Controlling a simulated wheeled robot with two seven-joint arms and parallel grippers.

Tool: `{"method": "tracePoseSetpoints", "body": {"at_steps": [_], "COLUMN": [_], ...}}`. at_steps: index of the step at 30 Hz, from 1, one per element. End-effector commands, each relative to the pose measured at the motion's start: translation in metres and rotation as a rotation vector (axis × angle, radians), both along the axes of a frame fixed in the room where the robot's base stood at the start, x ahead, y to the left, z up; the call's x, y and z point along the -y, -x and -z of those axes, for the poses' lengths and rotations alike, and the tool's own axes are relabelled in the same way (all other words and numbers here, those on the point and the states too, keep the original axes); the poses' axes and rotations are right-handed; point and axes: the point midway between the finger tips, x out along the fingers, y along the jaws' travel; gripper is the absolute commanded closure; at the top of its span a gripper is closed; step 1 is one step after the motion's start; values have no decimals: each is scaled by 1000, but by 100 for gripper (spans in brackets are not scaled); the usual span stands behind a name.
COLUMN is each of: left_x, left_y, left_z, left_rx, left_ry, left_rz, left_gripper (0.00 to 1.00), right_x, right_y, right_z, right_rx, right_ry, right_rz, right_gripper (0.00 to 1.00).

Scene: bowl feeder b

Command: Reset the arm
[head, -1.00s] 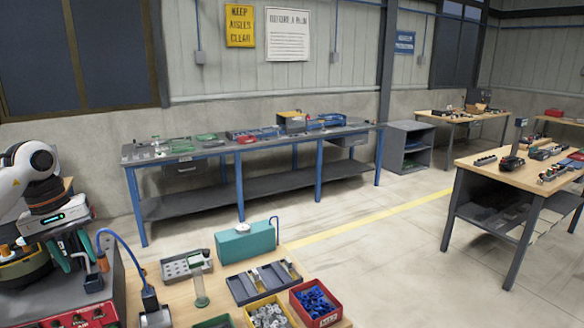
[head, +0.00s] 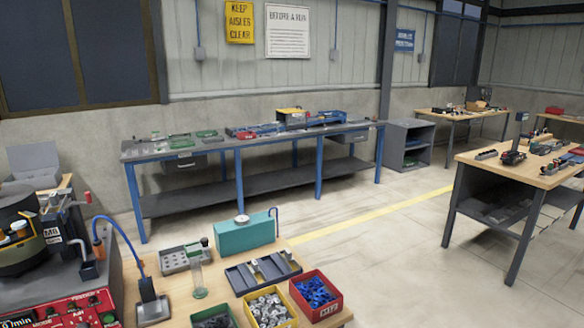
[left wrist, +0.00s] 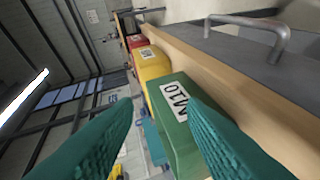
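My left gripper (left wrist: 160,108) shows in the left wrist view as two teal ribbed fingers spread wide apart. Nothing is held between them. Beyond them is a green bin (left wrist: 178,128) with an M10 label, which I cannot tell to be touching or apart from the fingers. Neither arm shows in the head view. The dark bowl feeder (head: 22,262) stands uncovered at the left edge of the head view. My right gripper is not in view.
The near wooden bench holds a red bin (head: 333,305) of blue parts, a yellow bin (head: 252,317), a teal box (head: 245,235) and a grey divided tray (head: 240,278). A metal handle (left wrist: 255,28) is at the upper right of the wrist view. The floor beyond is clear.

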Motion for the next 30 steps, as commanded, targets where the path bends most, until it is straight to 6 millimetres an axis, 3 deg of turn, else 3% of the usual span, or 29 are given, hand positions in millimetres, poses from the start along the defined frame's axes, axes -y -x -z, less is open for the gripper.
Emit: {"method": "tracePoseSetpoints", "body": {"at_steps": [1,5,8,12,15,19,24,27,30], "left_x": [-3,-17,-26,-33,-34,-31,-20,-15,-11], "left_y": [19,68,117,199,265,355,457,496,517], "left_z": [36,109,163,232,272,312,341,347,349], "left_rx": [-108,-355,-538,-776,-930,-1105,-1269,-1322,-1350], "left_ry": [76,252,379,530,622,718,800,823,836], "left_rz": [-93,-335,-530,-806,-1008,-1273,-1570,-1688,-1754], "left_gripper": [62,62,62,62,62,62,62,62,62], "right_x": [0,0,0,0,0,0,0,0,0], "right_y": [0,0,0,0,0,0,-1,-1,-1], "right_z": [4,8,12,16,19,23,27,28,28], "right_rx": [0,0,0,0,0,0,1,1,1], "right_ry": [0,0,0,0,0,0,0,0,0], "right_rz": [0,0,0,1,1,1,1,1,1], "right_gripper": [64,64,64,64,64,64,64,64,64]}}
